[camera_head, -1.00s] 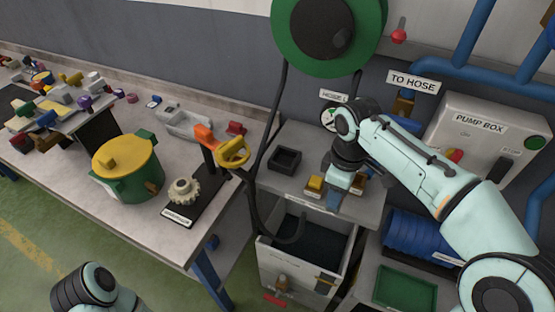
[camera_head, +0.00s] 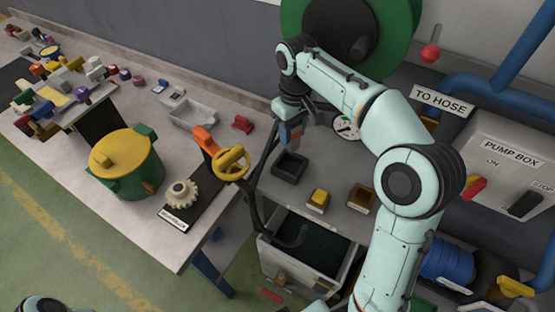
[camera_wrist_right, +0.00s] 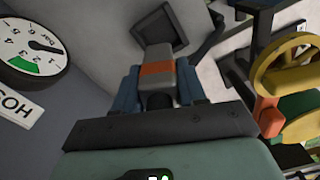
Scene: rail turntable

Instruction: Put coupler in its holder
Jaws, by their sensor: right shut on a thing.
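My right gripper (camera_head: 290,132) is shut on a grey piece with an orange band, which I take to be the coupler (camera_wrist_right: 157,72). In the right wrist view its blue fingers (camera_wrist_right: 160,92) grip it from both sides. In the head view only a little of the piece shows below the gripper. A black square open-topped holder (camera_head: 290,168) sits on the grey shelf just below the gripper. It also shows in the right wrist view (camera_wrist_right: 183,22), beyond the held piece, which appears apart from it. My left gripper is out of view.
A yellow block (camera_head: 318,199) and a brown block (camera_head: 361,197) stand labelled along the shelf (camera_head: 335,180). A black hose (camera_head: 254,175) hangs close left of the holder. A round gauge (camera_head: 346,127) is behind. A yellow handwheel (camera_head: 232,162) stands left on the workbench.

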